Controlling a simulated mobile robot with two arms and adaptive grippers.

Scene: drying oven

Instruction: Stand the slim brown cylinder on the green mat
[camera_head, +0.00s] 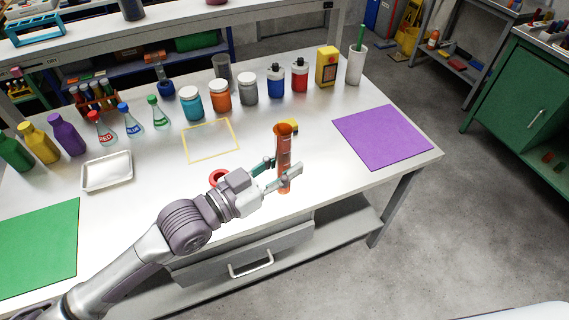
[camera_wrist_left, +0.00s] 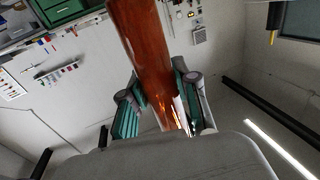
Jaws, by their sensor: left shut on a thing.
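The slim brown cylinder (camera_head: 284,150) is orange-brown and see-through, with a flared rim at its top. It stands roughly upright in the fingers of my left gripper (camera_head: 277,178), which is shut on its lower part near the table's front edge. The cylinder (camera_wrist_left: 150,50) also fills the middle of the left wrist view between the green finger pads. I cannot tell whether its bottom touches the table. The green mat (camera_head: 40,245) lies flat and bare at the left end of the table. My right gripper does not show.
A purple mat (camera_head: 382,137) lies at the right. A yellow outlined square (camera_head: 211,141), a white tray (camera_head: 107,171) and a red ring (camera_head: 218,177) lie between the mats. Several bottles, flasks and jars line the back. A small yellow thing (camera_head: 292,125) is partly hidden behind the cylinder.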

